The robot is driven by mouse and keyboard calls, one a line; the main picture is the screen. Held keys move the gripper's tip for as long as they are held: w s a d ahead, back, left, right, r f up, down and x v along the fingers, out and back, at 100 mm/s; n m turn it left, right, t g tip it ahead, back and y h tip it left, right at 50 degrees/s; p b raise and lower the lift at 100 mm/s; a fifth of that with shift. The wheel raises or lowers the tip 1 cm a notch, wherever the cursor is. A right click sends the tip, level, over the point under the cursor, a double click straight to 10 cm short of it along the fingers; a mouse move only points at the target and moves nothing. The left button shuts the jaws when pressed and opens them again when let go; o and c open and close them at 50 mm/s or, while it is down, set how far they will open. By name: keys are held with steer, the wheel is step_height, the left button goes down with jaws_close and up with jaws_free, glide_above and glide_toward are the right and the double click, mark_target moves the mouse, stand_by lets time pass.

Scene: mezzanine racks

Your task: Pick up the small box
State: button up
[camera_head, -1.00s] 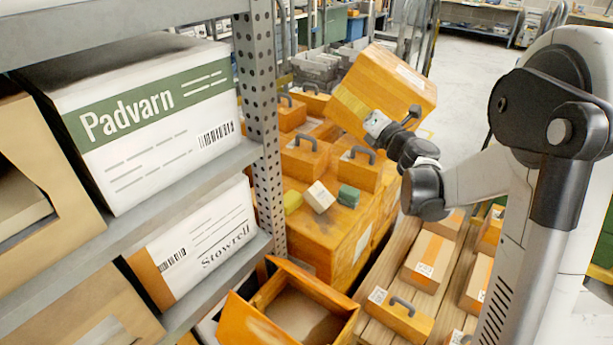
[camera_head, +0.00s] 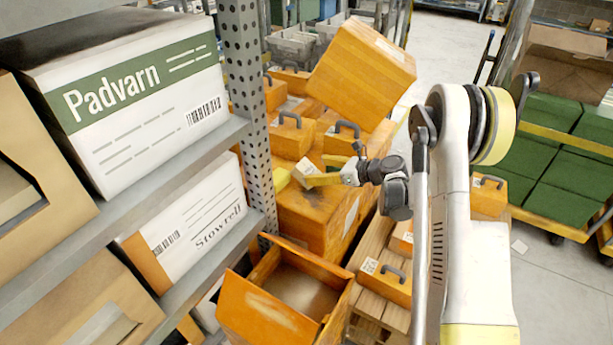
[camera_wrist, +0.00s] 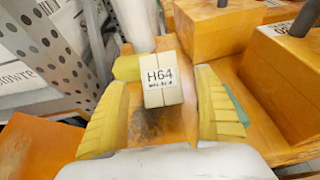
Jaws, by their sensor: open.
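The small box (camera_wrist: 162,75) is cream-white with the print "H64" and stands on top of a large orange crate (camera_wrist: 146,120). In the head view the small box (camera_head: 303,172) is partly covered by my gripper's fingers. My gripper (camera_wrist: 160,98) is open, with one ridged yellow finger on each side of the small box. Whether the fingers touch the box cannot be told. My gripper also shows in the head view (camera_head: 326,172), reaching in from the right.
A yellow object (camera_wrist: 126,68) lies just left of the small box, and a green block (camera_wrist: 237,108) is partly hidden behind the right finger. Orange handled boxes (camera_head: 292,133) stand behind. A perforated rack post (camera_head: 246,110) rises at left. A large tilted orange box (camera_head: 362,75) is above.

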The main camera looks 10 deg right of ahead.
mark_target(308, 169)
steer(key=b+x, duration=0.1)
steer(key=x, duration=0.4)
steer(key=shift+c, duration=0.3)
steer(key=shift+r, duration=0.1)
steer(key=c, duration=1.3)
